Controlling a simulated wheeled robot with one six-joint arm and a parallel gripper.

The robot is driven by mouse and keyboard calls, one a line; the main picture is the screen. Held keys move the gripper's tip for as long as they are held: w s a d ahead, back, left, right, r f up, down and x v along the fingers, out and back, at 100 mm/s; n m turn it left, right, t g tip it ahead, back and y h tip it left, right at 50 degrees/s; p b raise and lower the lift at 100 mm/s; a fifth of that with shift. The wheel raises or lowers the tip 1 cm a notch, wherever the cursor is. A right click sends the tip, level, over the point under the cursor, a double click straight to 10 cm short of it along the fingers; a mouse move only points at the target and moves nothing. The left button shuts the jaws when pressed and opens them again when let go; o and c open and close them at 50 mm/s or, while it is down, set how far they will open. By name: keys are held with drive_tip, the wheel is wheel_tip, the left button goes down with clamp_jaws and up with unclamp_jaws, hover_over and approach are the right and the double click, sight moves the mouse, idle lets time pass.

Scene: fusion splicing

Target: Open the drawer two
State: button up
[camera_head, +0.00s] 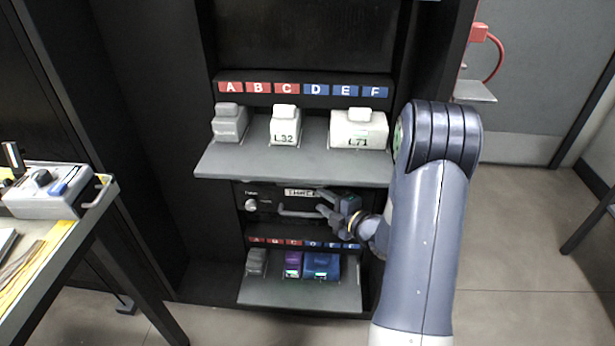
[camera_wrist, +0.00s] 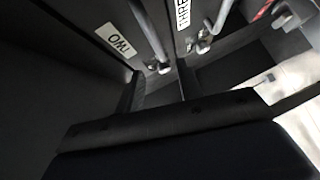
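Drawer two shows in the wrist view by its white TWO label (camera_wrist: 119,40), with a bar handle (camera_wrist: 150,32) beside it. In the head view it cannot be made out under the upper shelf. Drawer three, with its THREE label (camera_head: 301,192) and bar handle (camera_head: 297,213), is in the head view and looks shut. It also shows in the wrist view by its THREE label (camera_wrist: 183,13). My gripper (camera_head: 322,203) is in front of the right part of drawer three, under the upper shelf. Its fingers are small and dark, and I see nothing held.
The grey upper shelf (camera_head: 230,163) juts out above my gripper and carries several boxes. The lower shelf (camera_head: 300,294) holds a grey, a purple and a blue box. A worktable (camera_head: 75,232) with a grey device stands at the left.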

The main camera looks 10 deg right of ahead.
sight(302, 186)
drive_tip(key=b+x, duration=0.1)
drive_tip(key=x, duration=0.4)
drive_tip(key=b+x, duration=0.1)
drive_tip(key=x, duration=0.5)
drive_tip(key=shift+w+r, duration=0.1)
drive_tip(key=shift+r, duration=0.1)
drive_tip(key=shift+c, duration=0.5)
clamp_jaws()
